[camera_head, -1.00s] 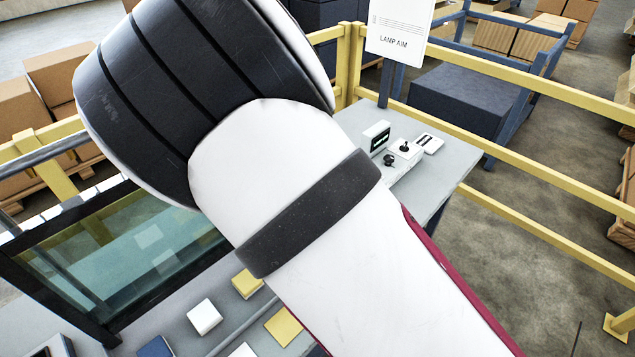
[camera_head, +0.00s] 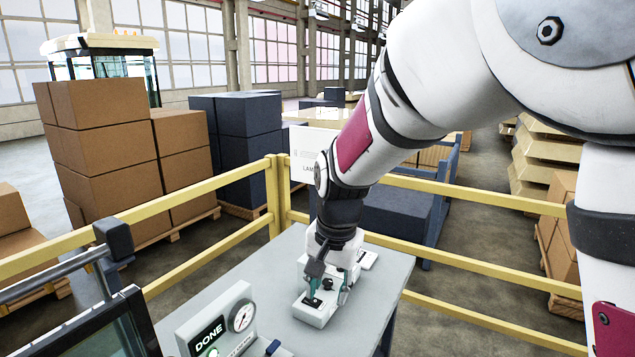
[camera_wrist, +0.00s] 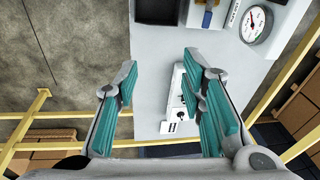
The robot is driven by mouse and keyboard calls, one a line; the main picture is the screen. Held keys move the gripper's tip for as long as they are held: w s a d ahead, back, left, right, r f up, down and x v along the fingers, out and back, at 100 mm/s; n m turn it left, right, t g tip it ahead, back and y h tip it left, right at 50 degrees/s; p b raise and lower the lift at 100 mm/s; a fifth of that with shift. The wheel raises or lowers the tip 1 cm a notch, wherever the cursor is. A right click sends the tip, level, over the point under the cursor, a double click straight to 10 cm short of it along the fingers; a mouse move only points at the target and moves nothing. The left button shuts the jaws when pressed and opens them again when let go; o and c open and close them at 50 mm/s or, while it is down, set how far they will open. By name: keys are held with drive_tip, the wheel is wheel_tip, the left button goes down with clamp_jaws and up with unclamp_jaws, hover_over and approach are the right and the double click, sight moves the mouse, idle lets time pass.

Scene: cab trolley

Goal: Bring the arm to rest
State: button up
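My arm (camera_head: 405,105) reaches from the upper right of the head view down over a grey table (camera_head: 375,310). My gripper (camera_head: 328,294) points down over a white control box (camera_head: 312,314) on that table. In the wrist view my gripper (camera_wrist: 165,90) has its teal-padded fingers wide apart, with nothing held between them. The white control box also shows in the wrist view (camera_wrist: 177,100), beyond the fingers and partly behind the right one. I cannot tell whether a fingertip touches it.
A panel reading DONE with a round gauge (camera_head: 242,316) stands at the table's near left. Yellow rails (camera_head: 470,262) run behind and beside the table. A dark-framed glass panel (camera_head: 100,330) is at lower left. Stacked cartons (camera_head: 105,130) stand beyond the rails.

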drive_tip(key=s+d+r+n+t+y, duration=0.1)
drive_tip(key=s+d+r+n, duration=0.1)
drive_tip(key=s+d+r, duration=0.75)
drive_tip(key=s+d+r+n+t+h, duration=0.1)
drive_tip(key=s+d, duration=0.2)
drive_tip(key=s, duration=0.3)
drive_tip(key=s+d+r+n+t, duration=0.1)
drive_tip(key=s+d+n, duration=0.1)
drive_tip(key=s+d, duration=0.2)
drive_tip(key=s, duration=0.3)
drive_tip(key=shift+d+t+h, duration=0.3)
drive_tip(key=shift+h, duration=0.1)
